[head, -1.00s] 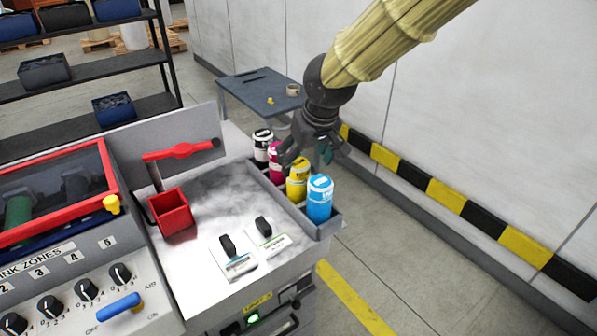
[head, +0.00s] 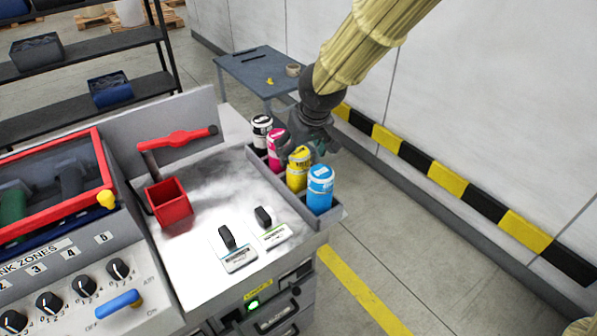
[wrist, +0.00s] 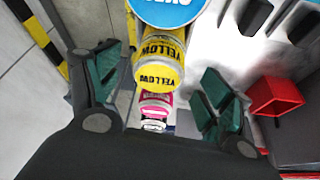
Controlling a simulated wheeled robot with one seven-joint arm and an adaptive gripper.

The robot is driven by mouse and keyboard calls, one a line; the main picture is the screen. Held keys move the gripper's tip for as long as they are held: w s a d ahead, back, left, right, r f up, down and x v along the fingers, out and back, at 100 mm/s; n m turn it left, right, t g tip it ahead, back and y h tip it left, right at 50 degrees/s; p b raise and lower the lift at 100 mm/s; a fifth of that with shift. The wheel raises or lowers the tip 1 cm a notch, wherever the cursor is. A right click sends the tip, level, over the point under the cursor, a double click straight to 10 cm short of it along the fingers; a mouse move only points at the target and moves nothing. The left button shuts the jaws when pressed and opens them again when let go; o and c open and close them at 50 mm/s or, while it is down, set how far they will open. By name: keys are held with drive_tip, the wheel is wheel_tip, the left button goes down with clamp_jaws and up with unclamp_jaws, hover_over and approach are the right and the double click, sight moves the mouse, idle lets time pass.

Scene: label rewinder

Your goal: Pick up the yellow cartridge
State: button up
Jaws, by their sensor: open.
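The yellow cartridge (head: 297,170) stands upright in a grey tray on the machine's right edge, between the magenta and blue cartridges. In the wrist view the yellow cartridge (wrist: 159,62) shows its "YELLOW" label at the upper middle, between and beyond my fingers. My gripper (head: 312,148) is just behind and to the right of it, partly hidden by the cartridges. In the wrist view my gripper (wrist: 155,90) has its green-padded fingers wide apart, with nothing held. I cannot tell whether a finger touches the cartridge.
The blue cartridge (head: 320,189) is at the tray's near end. The magenta cartridge (head: 276,148) and black cartridge (head: 261,130) stand behind the yellow one. A red box (head: 170,203) and two black-handled switches (head: 227,238) are on the machine top. A grey table (head: 262,72) stands behind.

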sight(298, 173)
drive_tip(key=shift+p+x, duration=0.75)
drive_tip(key=shift+x, duration=1.55)
drive_tip(key=shift+w, duration=0.1)
clamp_jaws()
